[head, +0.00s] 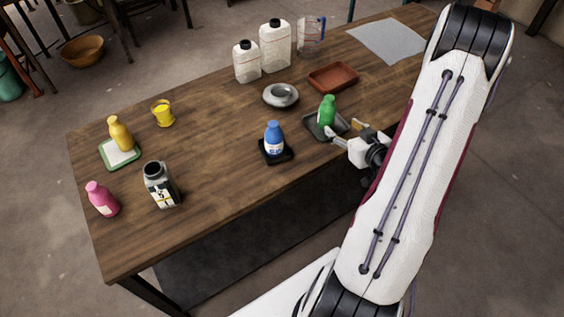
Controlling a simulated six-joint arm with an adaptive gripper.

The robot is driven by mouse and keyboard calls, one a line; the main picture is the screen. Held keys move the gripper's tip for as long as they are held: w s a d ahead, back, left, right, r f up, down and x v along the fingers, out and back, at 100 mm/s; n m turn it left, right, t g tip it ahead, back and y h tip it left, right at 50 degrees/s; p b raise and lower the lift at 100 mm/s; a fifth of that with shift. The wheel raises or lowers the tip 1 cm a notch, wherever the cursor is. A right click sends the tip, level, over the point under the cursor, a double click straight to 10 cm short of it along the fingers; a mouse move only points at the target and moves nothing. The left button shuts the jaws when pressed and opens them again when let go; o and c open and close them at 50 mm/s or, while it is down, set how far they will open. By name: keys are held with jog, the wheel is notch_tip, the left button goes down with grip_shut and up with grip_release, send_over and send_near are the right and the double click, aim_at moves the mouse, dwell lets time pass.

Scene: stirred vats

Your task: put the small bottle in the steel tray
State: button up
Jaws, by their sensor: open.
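A small green bottle (327,110) stands upright in a grey metal-looking tray (311,129) near the right part of the table's front edge. My gripper (346,129) is open just to the right of the green bottle, low over the tray's right side, and its jaws hold nothing. I cannot tell whether a finger touches the bottle or tray. Other small bottles stand upright: a blue one (274,138) on a black square tray (272,158), a yellow one (120,134) on a green-rimmed white tray (121,157), and a pink one (102,199) on the bare wood.
A round grey dish (281,95), red-brown tray (333,77), two white jugs (275,47) (246,62), a clear measuring jug (311,36) and a grey sheet (387,41) lie farther back. The table's middle-left is clear.

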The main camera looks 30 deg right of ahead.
jog(key=w+a+r+n+g, duration=0.1)
jog(key=a+r+g, duration=0.1)
jog(key=a+r, duration=0.6)
jog(key=w+a+r+n+g, duration=0.1)
jog(key=a+r+g, duration=0.3)
jog(key=r, duration=0.6)
jog(key=s+a+r+y, duration=0.1)
jog(key=s+a+r, duration=0.2)
jog(key=s+a, duration=0.6)
jog(key=s+a+r+g+y, duration=0.1)
jog(key=s+a+r, duration=0.3)
jog(key=s+a, duration=0.6)
jog(key=a+y, duration=0.1)
jog(key=a, duration=0.3)
jog(key=shift+a+n, duration=0.15)
jog(key=shift+n, duration=0.15)
